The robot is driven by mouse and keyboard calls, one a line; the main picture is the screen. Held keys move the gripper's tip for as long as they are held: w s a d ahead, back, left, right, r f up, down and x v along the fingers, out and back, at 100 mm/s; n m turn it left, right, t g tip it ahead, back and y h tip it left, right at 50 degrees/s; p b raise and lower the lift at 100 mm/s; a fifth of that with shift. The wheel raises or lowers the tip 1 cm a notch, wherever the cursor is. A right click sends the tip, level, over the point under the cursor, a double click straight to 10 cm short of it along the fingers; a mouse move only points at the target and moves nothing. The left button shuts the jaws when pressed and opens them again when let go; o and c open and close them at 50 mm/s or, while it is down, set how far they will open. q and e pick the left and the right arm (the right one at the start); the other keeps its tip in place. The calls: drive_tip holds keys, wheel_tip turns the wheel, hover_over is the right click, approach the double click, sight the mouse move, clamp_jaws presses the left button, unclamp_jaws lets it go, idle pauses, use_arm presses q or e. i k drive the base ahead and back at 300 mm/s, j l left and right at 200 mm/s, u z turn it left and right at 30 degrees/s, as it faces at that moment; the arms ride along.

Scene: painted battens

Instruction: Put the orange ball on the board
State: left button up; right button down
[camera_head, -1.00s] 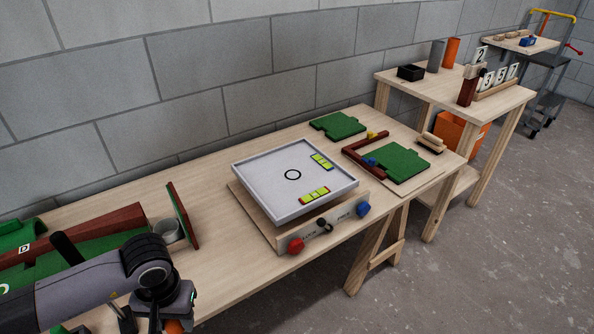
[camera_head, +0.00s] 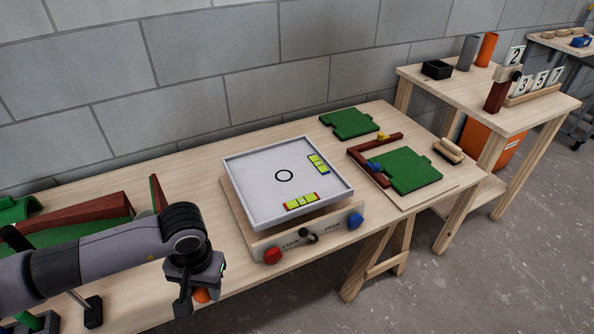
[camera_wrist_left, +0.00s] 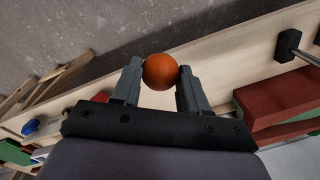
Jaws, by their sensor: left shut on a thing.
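The orange ball (camera_wrist_left: 160,71) sits between the two fingertips of my left gripper (camera_wrist_left: 161,80) in the left wrist view; the gripper is shut on it. In the head view my left gripper (camera_head: 194,288) points down near the table's front edge, left of the board, with the ball (camera_head: 202,295) partly hidden behind a finger. The board (camera_head: 286,205) is a white square tray with a raised rim, a black ring in its middle and two yellow-green level vials. It stands on a wooden base (camera_head: 300,236) marked LOCK and FREE. My right gripper is not in view.
The base has a red knob (camera_head: 272,256), a blue knob (camera_head: 356,220) and a small black lever (camera_head: 309,236) in front. Green pieces (camera_head: 350,124) and a dark red angle (camera_head: 369,163) lie to the right. A red-brown ramp (camera_head: 75,216) stands at left. Bare tabletop lies between gripper and board.

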sight(284, 178)
drive_tip(key=i+l, duration=0.45)
drive_tip(key=l, duration=0.15)
drive_tip(key=i+l, duration=0.35)
drive_tip(key=i, duration=0.2)
